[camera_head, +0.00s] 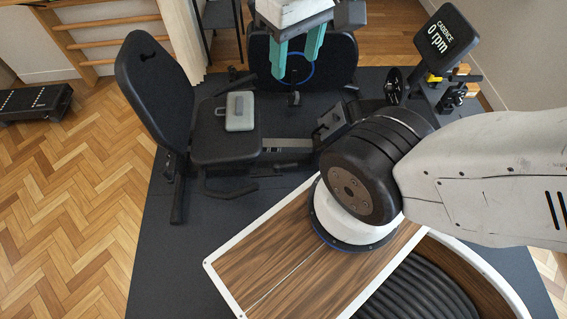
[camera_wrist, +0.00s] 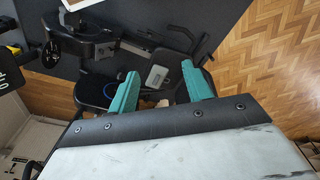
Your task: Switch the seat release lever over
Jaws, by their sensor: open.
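A recumbent exercise bike stands on a dark mat, with a black seat (camera_head: 215,147) and a tall backrest (camera_head: 155,88). A thin black bar (camera_head: 232,191) sticks out low beside the seat's near edge. I cannot tell for sure whether it is the seat release lever. A grey-green case (camera_head: 239,112) lies on the seat; it also shows in the wrist view (camera_wrist: 157,76). My gripper (camera_head: 296,66) has teal fingers, spread apart and empty. It is beyond and to the right of the seat, apart from the bar. In the wrist view, my gripper (camera_wrist: 160,70) frames the case from a distance.
The bike's console (camera_head: 445,38) stands at the upper right, with the flywheel and pedals near it. A wood-topped surface with a white edge (camera_head: 235,293) fills the near middle. Wall bars (camera_head: 100,45) are at the far left.

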